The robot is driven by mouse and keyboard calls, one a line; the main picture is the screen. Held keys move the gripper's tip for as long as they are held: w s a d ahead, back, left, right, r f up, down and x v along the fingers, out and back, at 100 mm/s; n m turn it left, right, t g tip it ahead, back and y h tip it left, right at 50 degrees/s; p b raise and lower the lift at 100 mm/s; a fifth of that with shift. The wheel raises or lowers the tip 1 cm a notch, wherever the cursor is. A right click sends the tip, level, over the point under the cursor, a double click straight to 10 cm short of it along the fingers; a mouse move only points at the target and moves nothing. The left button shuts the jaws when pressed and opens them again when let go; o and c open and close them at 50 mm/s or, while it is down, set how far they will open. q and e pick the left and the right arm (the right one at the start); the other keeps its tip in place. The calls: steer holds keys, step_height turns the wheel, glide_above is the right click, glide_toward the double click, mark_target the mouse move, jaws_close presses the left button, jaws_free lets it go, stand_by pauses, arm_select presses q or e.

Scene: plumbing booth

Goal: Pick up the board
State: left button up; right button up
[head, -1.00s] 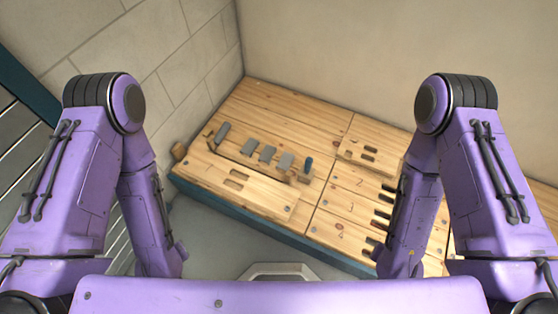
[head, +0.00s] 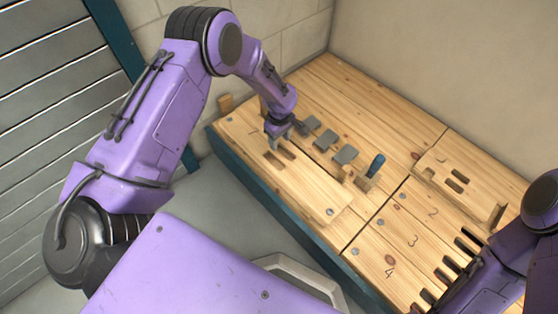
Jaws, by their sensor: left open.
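A light wooden board (head: 312,189) lies flat along the front left edge of the wooden bench, with slots near its left part and a round metal spot near its right end. My left gripper (head: 284,140) is open and empty. It points down over the left part of the board, close to the slots; I cannot tell whether it touches. It hides part of the board's back edge. Another slotted wooden board (head: 452,196) lies at the bench's right. My right arm shows at the right edge, but its gripper is not visible.
Behind the front board are several grey plates (head: 345,155) and a blue-handled piece (head: 376,165). Numbered bench planks (head: 390,250) with dark slots lie at right. Walls close off the back.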

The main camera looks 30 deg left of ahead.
mark_target(280, 155)
arm_select(q)
step_height(280, 155, down, 9)
steer(key=b, duration=0.3)
arm_select(e)
step_height(280, 155, down, 4)
steer(key=shift+r, duration=0.1)
arm_select(q)
steer(key=shift+r, duration=0.15)
jaws_close()
